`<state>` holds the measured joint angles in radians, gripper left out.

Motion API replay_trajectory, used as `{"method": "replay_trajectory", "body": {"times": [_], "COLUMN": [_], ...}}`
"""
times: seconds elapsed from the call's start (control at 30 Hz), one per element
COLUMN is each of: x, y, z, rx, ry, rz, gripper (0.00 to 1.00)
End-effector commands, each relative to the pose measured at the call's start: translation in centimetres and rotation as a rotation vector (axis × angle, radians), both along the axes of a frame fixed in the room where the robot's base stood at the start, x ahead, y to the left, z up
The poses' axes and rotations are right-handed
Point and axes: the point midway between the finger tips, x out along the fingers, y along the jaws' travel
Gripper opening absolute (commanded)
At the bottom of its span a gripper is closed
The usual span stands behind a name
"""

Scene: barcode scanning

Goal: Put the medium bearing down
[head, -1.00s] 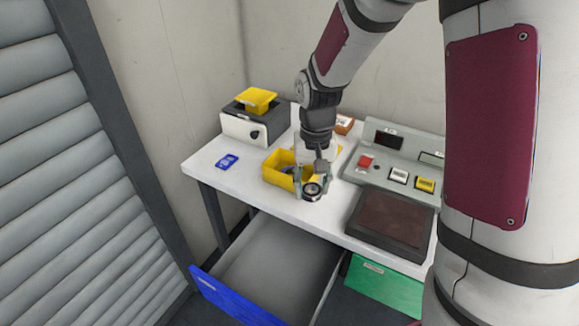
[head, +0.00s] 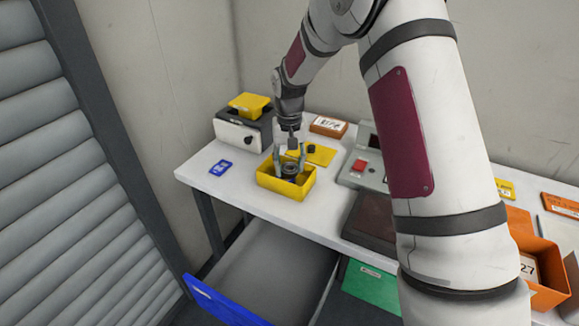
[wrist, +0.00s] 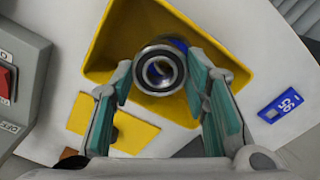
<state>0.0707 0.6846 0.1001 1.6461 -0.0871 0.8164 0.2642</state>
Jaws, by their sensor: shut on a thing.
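The medium bearing (wrist: 160,70) is a dark metal ring with a bright rim, held between the teal pads of my gripper (wrist: 163,85) in the wrist view. In the head view my gripper (head: 290,165) points down at the yellow bin (head: 285,188), and the bearing (head: 290,170) shows at its fingertips, at the bin's opening. The yellow bin (wrist: 105,50) lies behind the bearing in the wrist view. Something blue shows partly behind the bearing. I cannot tell whether the bearing touches the bin floor.
A blue tag (head: 220,167) lies left of the bin. A black-and-white device (head: 242,130) with a yellow tray on top stands behind it. A grey panel with a red button (head: 360,165) is to the right. An open drawer with a blue front (head: 225,305) juts out below.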

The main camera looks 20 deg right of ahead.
Motion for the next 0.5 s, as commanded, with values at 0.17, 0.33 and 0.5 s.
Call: {"method": "replay_trajectory", "body": {"times": [0.17, 0.33, 0.5], "x": [0.0, 0.0, 0.01], "y": [0.0, 0.01, 0.02], "z": [-1.1, -1.11, -1.6], "rx": [0.0, 0.0, 0.0], "ry": [-0.001, -0.001, -0.001], "rz": [0.001, 0.0, 0.0], "gripper": [0.1, 0.1, 0.1]}}
